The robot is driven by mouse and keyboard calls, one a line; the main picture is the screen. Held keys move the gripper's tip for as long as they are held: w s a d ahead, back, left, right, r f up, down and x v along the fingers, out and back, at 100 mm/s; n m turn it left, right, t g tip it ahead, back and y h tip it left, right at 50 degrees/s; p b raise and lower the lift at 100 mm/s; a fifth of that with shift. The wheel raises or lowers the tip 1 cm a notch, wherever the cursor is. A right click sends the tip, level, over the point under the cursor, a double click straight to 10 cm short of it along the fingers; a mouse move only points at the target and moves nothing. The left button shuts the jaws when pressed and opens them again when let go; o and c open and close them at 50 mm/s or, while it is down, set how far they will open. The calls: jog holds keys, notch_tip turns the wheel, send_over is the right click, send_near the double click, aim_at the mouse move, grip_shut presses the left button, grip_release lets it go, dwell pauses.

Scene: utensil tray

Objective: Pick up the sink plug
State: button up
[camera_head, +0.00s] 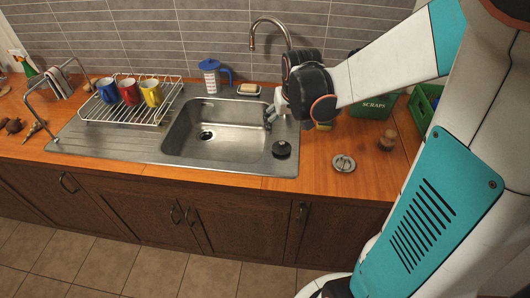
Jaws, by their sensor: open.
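A black round piece (281,149), which looks like the sink plug, lies on the steel rim at the sink's front right corner. A flat round metal disc (344,163) with a raised middle lies on the wooden counter to its right; it looks like a strainer. My gripper (268,120) is open, over the right side of the sink basin, above and a little left of the black piece and apart from it. My wrist hides part of the rim behind. Whether anything is between the fingers is too small to see, but none shows.
The steel sink (172,148) has an uncovered drain. A wire rack (157,119) with mugs stands on the drainboard. A blue-and-white press (210,76) and a soap dish (249,89) stand behind. A green scraps bin (373,107) and a small brown object (388,141) are right.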

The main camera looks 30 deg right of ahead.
jog(key=b, duration=0.3)
send_near(282, 142)
jog(key=shift+m, duration=0.3)
jog(key=x, duration=0.5)
jog(key=shift+w+d, duration=0.3)
jog(key=shift+w, duration=0.1)
jog(key=shift+f, duration=0.6)
jog(key=b+x, duration=0.1)
jog(key=x, duration=0.1)
jog(key=b+x, duration=0.1)
jog(key=x, duration=0.1)
jog(key=shift+s+a+f, duration=0.1)
jog(key=shift+a+f, duration=0.05)
jog(key=shift+a, duration=0.05)
jog(key=c, duration=1.1)
